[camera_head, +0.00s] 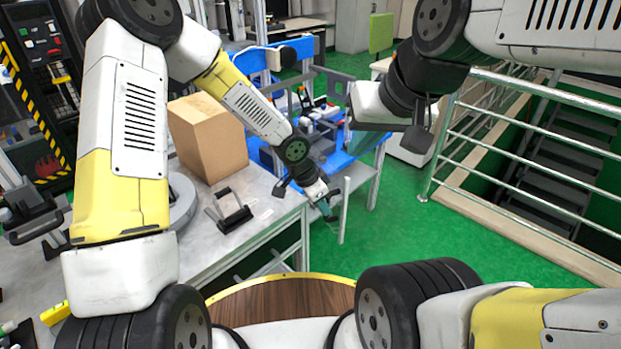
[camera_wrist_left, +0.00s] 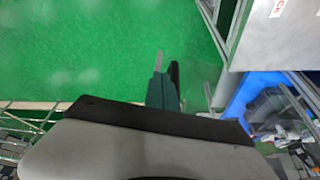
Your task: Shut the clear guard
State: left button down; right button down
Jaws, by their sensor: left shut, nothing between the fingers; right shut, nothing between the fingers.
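I cannot make out the clear guard for certain in either view. A black machine (camera_head: 40,60) with yellow-and-black striped edges stands at the far left of the head view, partly hidden by my left arm. My left gripper (camera_head: 327,208) is shut and empty, pointing down over the green floor just right of the grey workbench's edge. Its fingers also show in the left wrist view (camera_wrist_left: 168,82), above the green floor. My right gripper (camera_head: 418,139) is shut and empty, higher up at the right, in front of the railing. Neither gripper touches anything visible.
A cardboard box (camera_head: 208,140) and a black handle-like fixture (camera_head: 232,212) are on the grey workbench (camera_head: 255,235). A blue table (camera_head: 367,148) with equipment stands behind my left gripper. A metal railing (camera_head: 500,125) borders a stairwell at right. Green floor lies open between.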

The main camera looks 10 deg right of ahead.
aim_at(336, 202)
pick_arm(q)
jog(key=shift+w+d, duration=0.25)
jog(key=shift+d, duration=0.4)
jog(key=shift+w+d, duration=0.2)
jog(key=shift+d, duration=0.4)
jog(key=shift+w+d, duration=0.25)
jog(key=shift+d, duration=0.4)
